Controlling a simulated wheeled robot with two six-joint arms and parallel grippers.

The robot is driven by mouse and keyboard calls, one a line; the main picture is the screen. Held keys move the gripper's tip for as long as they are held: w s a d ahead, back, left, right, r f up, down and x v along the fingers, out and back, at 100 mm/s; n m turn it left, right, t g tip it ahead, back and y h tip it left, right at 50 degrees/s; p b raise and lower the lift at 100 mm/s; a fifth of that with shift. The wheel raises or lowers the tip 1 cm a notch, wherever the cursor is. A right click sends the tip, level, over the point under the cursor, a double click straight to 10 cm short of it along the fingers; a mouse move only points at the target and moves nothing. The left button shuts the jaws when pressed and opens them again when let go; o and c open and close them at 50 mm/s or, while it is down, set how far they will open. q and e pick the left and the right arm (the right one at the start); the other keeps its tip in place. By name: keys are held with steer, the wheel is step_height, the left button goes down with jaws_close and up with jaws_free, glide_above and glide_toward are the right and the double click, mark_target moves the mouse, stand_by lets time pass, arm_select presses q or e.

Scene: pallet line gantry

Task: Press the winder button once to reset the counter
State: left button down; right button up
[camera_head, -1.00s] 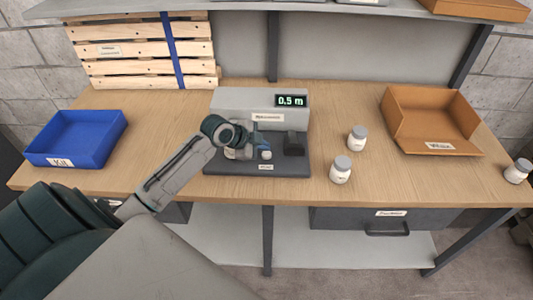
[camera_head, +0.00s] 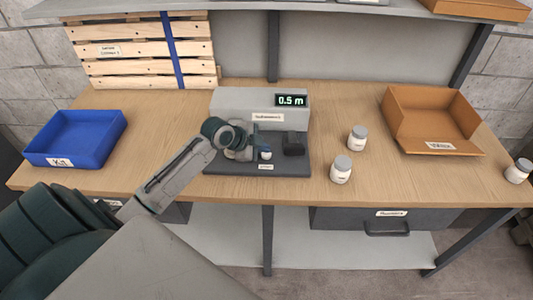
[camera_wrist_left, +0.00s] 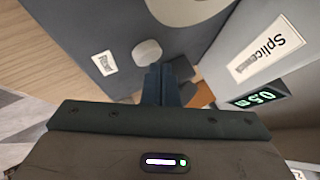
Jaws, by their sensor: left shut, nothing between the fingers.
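The winder (camera_head: 240,99) is a light grey machine on a dark base, standing mid-bench. Its counter display (camera_head: 291,100) reads 0.5 m and also shows in the wrist view (camera_wrist_left: 256,98). A pale round button (camera_head: 265,155) sits on the front of the base, and it also shows in the wrist view (camera_wrist_left: 147,52). My left gripper (camera_head: 250,152) is shut and empty, over the base just left of the button. In the wrist view its closed fingertips (camera_wrist_left: 164,72) are close beside the button; whether they touch it I cannot tell. My right gripper is not in view.
A blue bin (camera_head: 75,137) stands at the left and an open brown box (camera_head: 432,120) at the right. Two white jars, one behind (camera_head: 357,138) and one in front (camera_head: 341,170), stand right of the winder. Another jar (camera_head: 518,171) is at the right edge. A pallet (camera_head: 140,50) leans behind.

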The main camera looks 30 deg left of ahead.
arm_select(q)
steer(key=shift+f, duration=0.5)
stand_by(0.3)
steer(key=shift+r, duration=0.1)
steer(key=shift+r+p, duration=0.45)
steer(key=shift+r, duration=0.45)
steer(key=shift+r, duration=0.1)
